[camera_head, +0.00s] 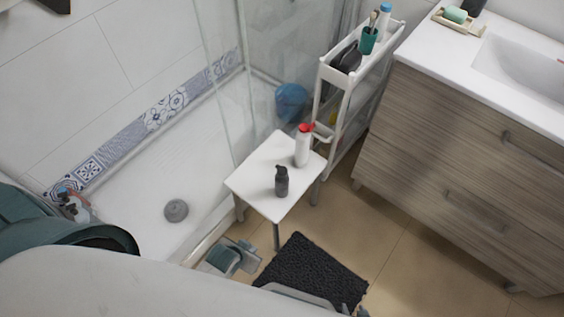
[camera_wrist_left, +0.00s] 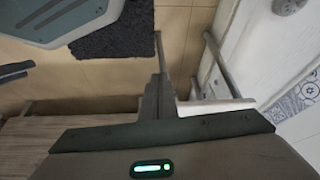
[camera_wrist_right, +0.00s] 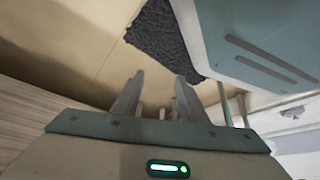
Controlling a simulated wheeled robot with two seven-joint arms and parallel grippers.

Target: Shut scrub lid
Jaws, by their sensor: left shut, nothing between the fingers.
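A white bottle (camera_head: 302,150) with a red lid (camera_head: 306,127) stands on the white stool (camera_head: 258,172), near its far right corner. The red part spreads to the right at the top; its exact position is too small to tell. A dark grey bottle (camera_head: 281,183) stands nearer on the stool. No label is readable, so I cannot tell which is the scrub. My left gripper (camera_head: 246,258) is low beside the stool's near left side, apart from both bottles; its fingers are together in the left wrist view (camera_wrist_left: 160,95). My right gripper's fingers are apart and empty in the right wrist view (camera_wrist_right: 157,97).
A white cart (camera_head: 350,85) with a teal cup (camera_head: 368,40) stands behind the stool. A wooden vanity (camera_head: 455,150) fills the right. A glass screen and shower tray (camera_head: 150,190) lie left. A dark mat (camera_head: 310,268) lies in front of the stool. A blue bucket (camera_head: 291,100) sits behind.

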